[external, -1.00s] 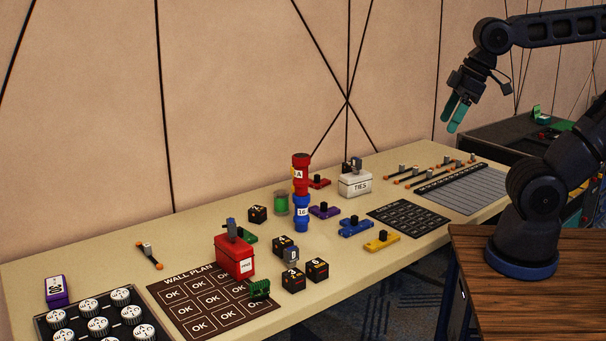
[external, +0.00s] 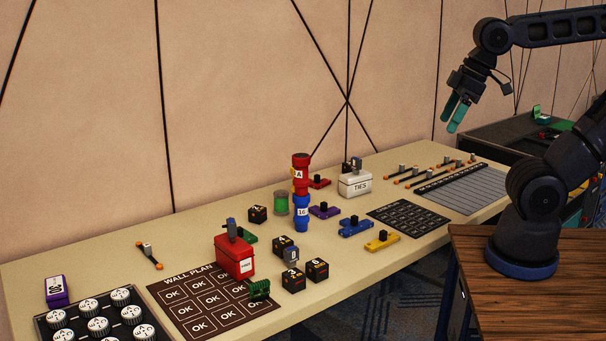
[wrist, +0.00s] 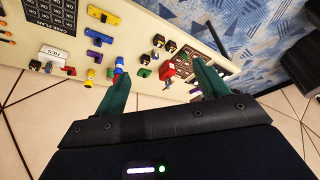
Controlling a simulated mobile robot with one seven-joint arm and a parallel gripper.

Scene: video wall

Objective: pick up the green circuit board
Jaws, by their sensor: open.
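A small green piece (external: 259,289) that looks like the circuit board stands on the right edge of the dark WALL PLAN mat (external: 176,320), in front of the red box. Its details are too small to read. In the wrist view, a small green patch beside the right finger may be the same piece; I cannot tell. My gripper (external: 454,118) has teal fingers and hangs high above the right end of the table, far from the green piece. In the wrist view my gripper (wrist: 160,68) is open, with its fingers wide apart and nothing held between them.
The red box (external: 235,262) and black numbered cubes (external: 293,280) stand close to the green piece. A red and blue stacked column (external: 302,212), coloured blocks and a white TIES box (external: 355,184) stand mid-table. A tray of white knobs (external: 98,326) is at front left. The wall runs behind.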

